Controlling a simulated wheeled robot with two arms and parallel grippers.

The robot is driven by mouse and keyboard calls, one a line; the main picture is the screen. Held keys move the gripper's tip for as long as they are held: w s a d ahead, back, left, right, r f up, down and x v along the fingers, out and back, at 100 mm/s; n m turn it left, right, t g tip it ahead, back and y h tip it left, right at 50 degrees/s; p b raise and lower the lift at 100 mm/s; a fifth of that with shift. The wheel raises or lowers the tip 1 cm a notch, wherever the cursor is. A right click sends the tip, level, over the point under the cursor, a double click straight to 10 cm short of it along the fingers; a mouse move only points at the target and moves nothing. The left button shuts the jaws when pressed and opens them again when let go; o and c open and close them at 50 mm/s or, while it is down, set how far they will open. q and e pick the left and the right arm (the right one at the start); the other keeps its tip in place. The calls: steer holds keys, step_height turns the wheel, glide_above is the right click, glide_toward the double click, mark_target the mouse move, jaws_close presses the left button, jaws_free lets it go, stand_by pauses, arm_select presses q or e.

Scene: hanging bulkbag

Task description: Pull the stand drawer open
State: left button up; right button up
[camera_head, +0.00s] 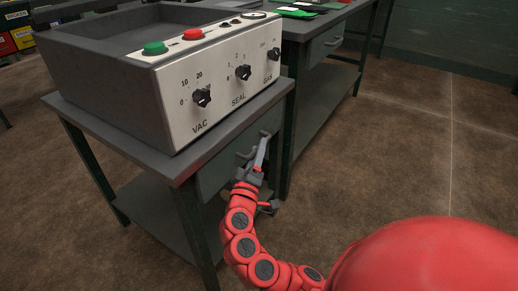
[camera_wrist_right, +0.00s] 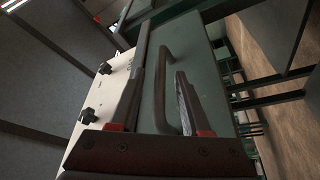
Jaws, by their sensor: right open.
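The stand is a dark green and grey table under the control box. Its drawer front (camera_head: 214,172) sits beneath the tabletop and looks flush with the frame, so the drawer appears shut. The drawer handle (camera_wrist_right: 163,60) is a dark curved bar on the green front in the right wrist view. My right gripper (camera_head: 260,150) is at the drawer front in the head view. In the wrist view its fingers (camera_wrist_right: 161,80) are apart, one on each side of the handle, with nothing gripped. Contact with the handle cannot be told. My left gripper is not in view.
A grey sealing machine (camera_head: 110,72) with black knobs and green and red buttons stands on the stand. A second table with its own drawer (camera_head: 324,42) stands behind to the right. The brown floor (camera_head: 410,150) to the right is clear.

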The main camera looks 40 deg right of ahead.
steer(key=shift+x, duration=0.8)
jaws_close()
stand_by(0.9)
